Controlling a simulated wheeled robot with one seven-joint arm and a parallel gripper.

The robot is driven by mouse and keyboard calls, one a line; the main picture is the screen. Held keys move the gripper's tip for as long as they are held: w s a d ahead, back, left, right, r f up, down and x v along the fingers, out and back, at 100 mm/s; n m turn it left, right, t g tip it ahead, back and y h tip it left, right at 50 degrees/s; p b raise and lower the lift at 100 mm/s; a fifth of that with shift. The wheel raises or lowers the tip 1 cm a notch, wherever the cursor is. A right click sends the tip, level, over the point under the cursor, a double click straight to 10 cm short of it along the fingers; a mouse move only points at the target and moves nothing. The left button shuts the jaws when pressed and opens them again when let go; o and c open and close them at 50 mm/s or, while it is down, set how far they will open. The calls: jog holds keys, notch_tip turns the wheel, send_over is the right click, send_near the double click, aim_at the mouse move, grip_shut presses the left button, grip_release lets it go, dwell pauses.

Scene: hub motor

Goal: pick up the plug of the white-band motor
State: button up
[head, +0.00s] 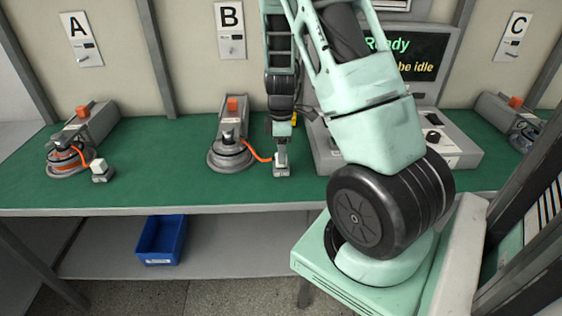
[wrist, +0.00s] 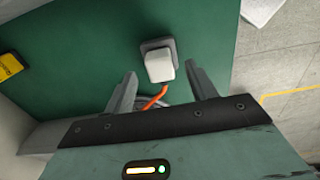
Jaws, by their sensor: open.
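The motor (head: 231,154) under sign B is a grey disc with a pale ring, which seems to be the white band. Its orange cable (head: 259,157) runs right to a plug (head: 281,172) on the green bench, directly below my gripper (head: 281,150). In the wrist view the plug (wrist: 160,65) is a white block in a dark grey holder, with the orange cable leaving its near side. My gripper (wrist: 160,72) is open there, with one finger on each side of the plug's near end and visible gaps. Whether the fingertips are at plug height I cannot tell.
Another motor (head: 70,158) with its own white plug (head: 101,170) stands under sign A, and a third motor (head: 525,138) under sign C. A grey console (head: 455,145) stands to the right of my gripper. A blue bin (head: 161,240) sits below the bench (head: 180,190).

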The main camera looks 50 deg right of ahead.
notch_tip(320, 180, down, 3)
jog(key=shift+f, duration=0.2)
jog(key=c, duration=1.2)
jog(key=shift+r, duration=0.1)
